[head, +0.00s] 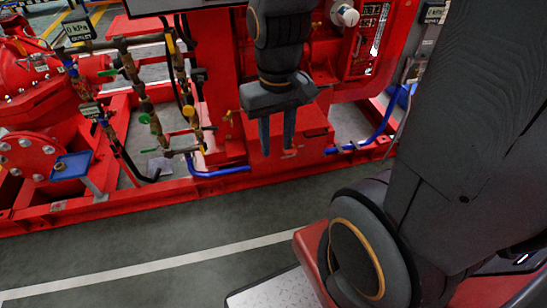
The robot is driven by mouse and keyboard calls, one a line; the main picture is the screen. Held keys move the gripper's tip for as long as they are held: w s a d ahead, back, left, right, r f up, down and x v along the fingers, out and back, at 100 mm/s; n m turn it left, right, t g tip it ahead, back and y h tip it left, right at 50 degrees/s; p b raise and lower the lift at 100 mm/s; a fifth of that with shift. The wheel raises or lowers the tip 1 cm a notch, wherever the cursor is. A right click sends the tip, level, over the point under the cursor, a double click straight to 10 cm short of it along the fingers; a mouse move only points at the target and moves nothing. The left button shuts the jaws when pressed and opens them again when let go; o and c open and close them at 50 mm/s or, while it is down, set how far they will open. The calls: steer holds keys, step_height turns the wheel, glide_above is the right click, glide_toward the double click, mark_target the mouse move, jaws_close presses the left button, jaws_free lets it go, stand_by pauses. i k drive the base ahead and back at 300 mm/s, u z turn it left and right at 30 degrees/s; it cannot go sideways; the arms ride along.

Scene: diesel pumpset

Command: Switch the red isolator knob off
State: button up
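My gripper (277,148) hangs fingers down in the upper middle of the head view. Its two dark fingers stand apart with a gap between them, and nothing shows between them. They are in front of a red box (311,128) on the pumpset's base. A small reddish, pale-edged part (290,153) shows at the tip of the right finger. I cannot tell whether it is the isolator knob, or whether the finger touches it. No other knob can be made out clearly as the isolator, and my arm and gripper hide part of the box.
Brass pipework (140,95) with green and yellow valve handles stands to the left. A red base rail (90,218) runs along the front, with blue hoses (218,172) by it. A red panel (362,45) is at upper right. The grey floor (150,245) in front is clear.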

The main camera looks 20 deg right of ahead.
mark_target(293, 150)
steer(key=u, duration=0.55)
steer(key=k, duration=0.9)
steer(key=z, duration=0.85)
